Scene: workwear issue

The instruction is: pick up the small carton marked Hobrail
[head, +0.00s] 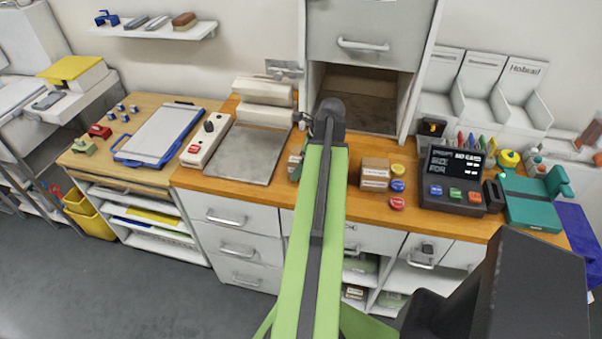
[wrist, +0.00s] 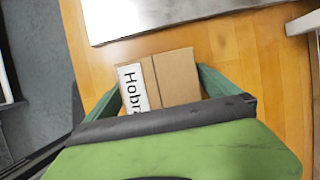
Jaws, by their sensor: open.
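The small carton (wrist: 175,76) is brown cardboard with a white label reading "Hobra", the rest hidden by my gripper. It lies on the wooden counter in the wrist view. My gripper (wrist: 156,84) is open, with one green finger on each side of the carton. I cannot tell whether the fingers touch it. In the head view a small piece of the carton (head: 295,162) seems to show left of my arm, beside the metal plate. My gripper is mostly hidden behind my arm there.
A metal plate (head: 240,153) lies left of the carton. Right of my arm are stacked small cartons (head: 375,172), coloured round pieces (head: 397,186) and a dark display unit (head: 453,180). A white bin (head: 522,95) at the back right is marked Hobrail.

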